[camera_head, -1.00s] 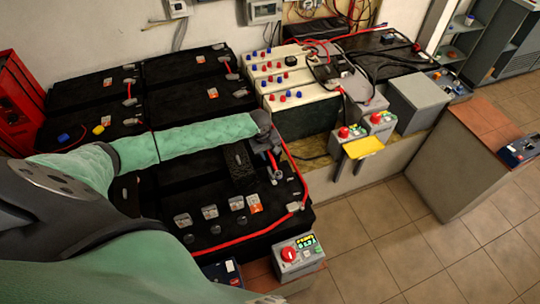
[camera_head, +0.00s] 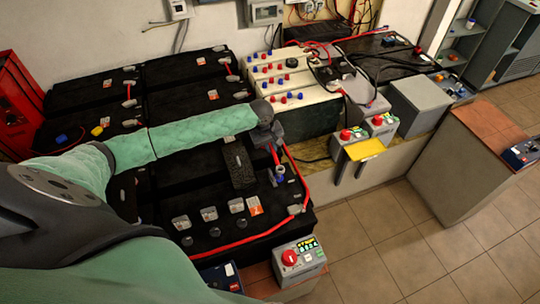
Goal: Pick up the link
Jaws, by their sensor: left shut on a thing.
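My left arm, in a green quilted sleeve, reaches in from the left across the black batteries (camera_head: 185,187). My left gripper (camera_head: 276,156) points down over the right edge of the front battery. It is shut on a small piece with red and grey parts, which I take to be the link (camera_head: 279,173). The fingers hide part of it, and I cannot tell whether it still touches the battery top. A red cable (camera_head: 303,185) runs close beside it on the right. My right gripper is not in view.
A grey box with a red knob and lit display (camera_head: 298,258) stands at the front. Two similar boxes stand behind a yellow plate (camera_head: 364,149). A bank with blue and red terminals (camera_head: 300,85) is at the back. Tiled floor (camera_head: 420,235) is free at the right.

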